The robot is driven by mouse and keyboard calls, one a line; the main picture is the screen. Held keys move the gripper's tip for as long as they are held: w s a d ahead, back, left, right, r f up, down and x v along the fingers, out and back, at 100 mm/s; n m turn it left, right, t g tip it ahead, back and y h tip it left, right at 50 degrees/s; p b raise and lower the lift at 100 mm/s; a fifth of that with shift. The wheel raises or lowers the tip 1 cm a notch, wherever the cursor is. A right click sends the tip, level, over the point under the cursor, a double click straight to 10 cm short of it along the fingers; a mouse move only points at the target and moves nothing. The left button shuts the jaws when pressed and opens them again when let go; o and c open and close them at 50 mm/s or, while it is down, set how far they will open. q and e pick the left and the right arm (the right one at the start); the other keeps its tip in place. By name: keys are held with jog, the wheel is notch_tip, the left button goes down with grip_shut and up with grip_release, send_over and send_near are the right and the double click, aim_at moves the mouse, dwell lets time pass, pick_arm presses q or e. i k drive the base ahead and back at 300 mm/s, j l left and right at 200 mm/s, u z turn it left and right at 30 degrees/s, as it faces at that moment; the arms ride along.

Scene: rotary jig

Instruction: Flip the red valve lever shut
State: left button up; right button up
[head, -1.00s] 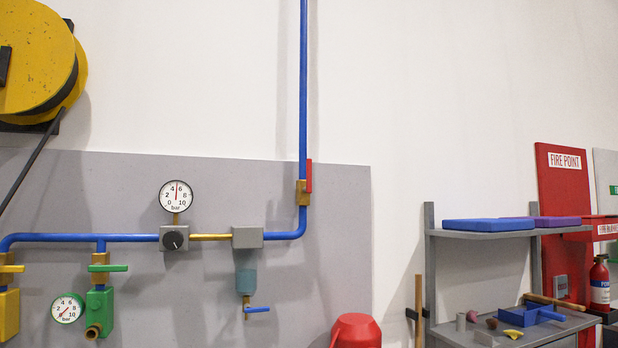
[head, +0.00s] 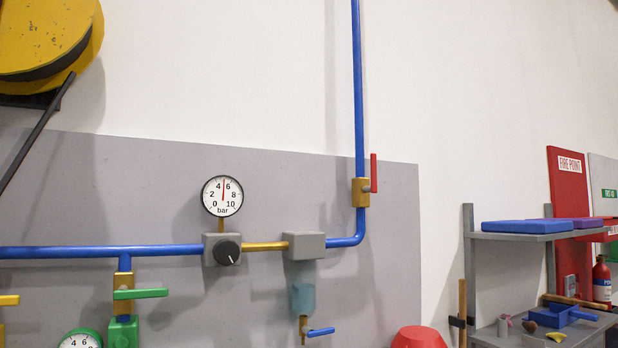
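The red valve lever (head: 374,173) is on a brass valve body (head: 360,192) on the vertical blue pipe (head: 358,90) at the right part of the grey wall panel. The lever points upward, roughly in line with the pipe, on its right side. Neither of my grippers shows in the head view.
A round gauge (head: 222,196) reads near 5 to 6 bar above a black knob (head: 227,253). Green (head: 140,294) and blue (head: 321,331) levers sit lower. A grey shelf (head: 520,236) and a red bucket-like object (head: 418,338) stand at the right. A yellow reel (head: 45,35) hangs upper left.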

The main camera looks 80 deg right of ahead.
aim_at(373, 188)
jog(key=i+z, duration=0.15)
jog(key=z, duration=0.25)
jog(key=i+z, duration=0.1)
jog(key=z, duration=0.3)
jog(key=i+z, duration=0.15)
jog(key=z, duration=0.2)
jog(key=i+j+z, duration=0.1)
jog(key=z, duration=2)
jog(key=i+l, duration=0.1)
jog(key=l, duration=0.25)
jog(key=i+l, duration=0.15)
jog(key=l, duration=0.25)
jog(key=k+z, duration=0.05)
